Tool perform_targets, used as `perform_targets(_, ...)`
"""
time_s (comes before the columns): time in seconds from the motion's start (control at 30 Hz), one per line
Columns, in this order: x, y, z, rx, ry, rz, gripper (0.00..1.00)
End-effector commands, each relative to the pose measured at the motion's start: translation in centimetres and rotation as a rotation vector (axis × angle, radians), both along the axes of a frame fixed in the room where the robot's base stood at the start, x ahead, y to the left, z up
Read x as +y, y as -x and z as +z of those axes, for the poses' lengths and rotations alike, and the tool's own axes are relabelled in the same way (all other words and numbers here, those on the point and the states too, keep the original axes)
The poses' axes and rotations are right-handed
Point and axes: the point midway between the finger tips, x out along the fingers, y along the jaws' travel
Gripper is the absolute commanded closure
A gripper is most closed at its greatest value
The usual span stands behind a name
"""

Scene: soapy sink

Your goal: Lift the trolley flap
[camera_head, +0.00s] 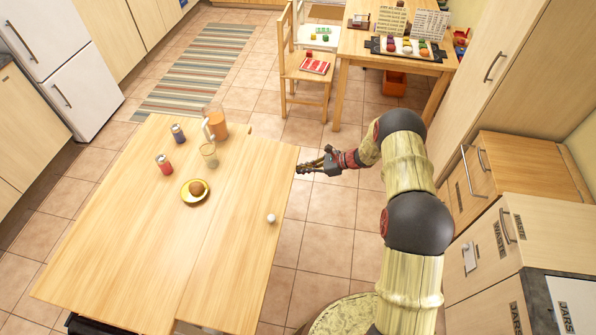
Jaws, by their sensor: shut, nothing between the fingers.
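The trolley (110,220) has a pale wooden top in the lower left. Its flap (235,215) is the wooden panel right of the long seam. The flap looks roughly level with the top, though its exact angle is hard to judge. A small white knob (270,218) shows near the flap's right edge. My gripper (301,168) is shut and empty at the flap's right edge, near its far corner. I cannot tell whether it touches the edge. The flap's underside and any support are hidden.
On the trolley top stand a jug (216,122), a glass (209,156), two cans (164,164) (178,133) and a yellow plate (195,191) with a round brown item. A chair (303,66) and table (390,58) stand behind. Cabinets (520,225) line the right; tiled floor lies between.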

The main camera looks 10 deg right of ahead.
Motion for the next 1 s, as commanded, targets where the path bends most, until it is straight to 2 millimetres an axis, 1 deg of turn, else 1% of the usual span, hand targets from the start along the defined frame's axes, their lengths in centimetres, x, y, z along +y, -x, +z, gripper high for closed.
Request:
perform_targets(0.03, 0.1, -0.2, 1.7, 0.004, 0.024, 0.004, 1.00)
perform_targets(0.1, 0.0, -0.1, 2.5, 0.019, 0.058, 0.003, 1.00)
perform_targets(0.3, -0.2, 0.1, 3.8, 0.049, 0.125, 0.002, 1.00)
perform_targets(0.53, -0.2, 0.0, 4.3, 0.062, 0.152, 0.002, 1.00)
perform_targets(1.0, -0.2, -0.2, 4.5, 0.058, 0.153, 0.001, 1.00)
